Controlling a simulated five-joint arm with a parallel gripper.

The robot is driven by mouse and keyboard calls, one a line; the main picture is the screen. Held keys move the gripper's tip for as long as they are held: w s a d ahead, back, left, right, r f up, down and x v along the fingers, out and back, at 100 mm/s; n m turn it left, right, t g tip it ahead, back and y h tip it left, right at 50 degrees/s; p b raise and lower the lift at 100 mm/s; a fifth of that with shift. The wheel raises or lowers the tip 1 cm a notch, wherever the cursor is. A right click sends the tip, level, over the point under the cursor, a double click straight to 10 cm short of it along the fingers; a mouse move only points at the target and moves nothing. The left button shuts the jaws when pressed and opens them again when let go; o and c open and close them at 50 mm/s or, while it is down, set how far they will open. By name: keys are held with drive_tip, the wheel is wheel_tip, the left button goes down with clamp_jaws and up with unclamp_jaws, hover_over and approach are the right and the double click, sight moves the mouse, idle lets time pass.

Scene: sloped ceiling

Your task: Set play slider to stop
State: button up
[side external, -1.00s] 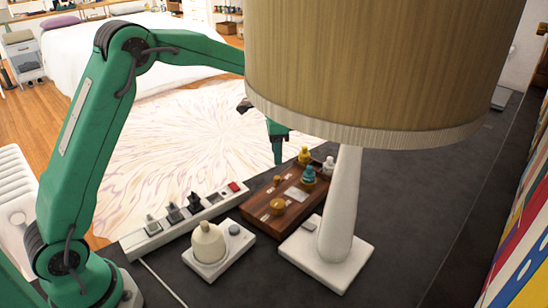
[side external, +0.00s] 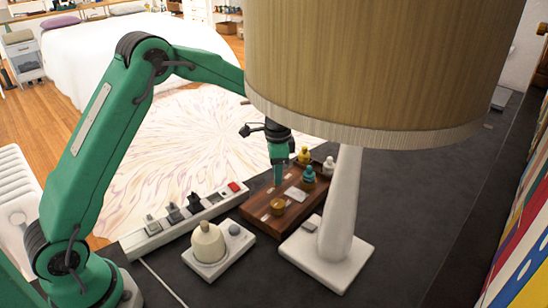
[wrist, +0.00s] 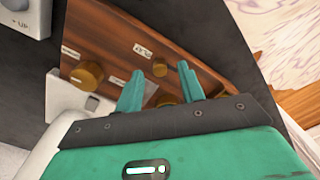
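A dark wooden panel (side external: 262,220) with brass knobs lies on the grey surface, partly behind the lamp. One brass knob (side external: 278,206) shows near its front. In the wrist view the panel (wrist: 115,40) carries a large knob (wrist: 88,75), a small knob (wrist: 160,66) and a third knob (wrist: 166,101) partly hidden by my gripper. My gripper (side external: 279,182) is low over the panel's left side. Its fingers (wrist: 160,84) are apart, with the third knob seen between them; contact is unclear.
A lamp with a wide shade (side external: 370,70) and white stem (side external: 341,205) stands close right of my gripper. A power strip (side external: 155,238) and a white dial box (side external: 210,260) are nearby.

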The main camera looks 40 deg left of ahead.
sight(283, 180)
drive_tip(key=shift+f, duration=0.65)
drive_tip(key=shift+c, duration=0.5)
clamp_jaws()
drive_tip(key=shift+w+a, duration=0.15)
drive_tip(key=shift+w, duration=1.3)
drive_tip(key=shift+o, duration=0.5)
unclamp_jaws()
drive_tip(key=shift+r, duration=0.15)
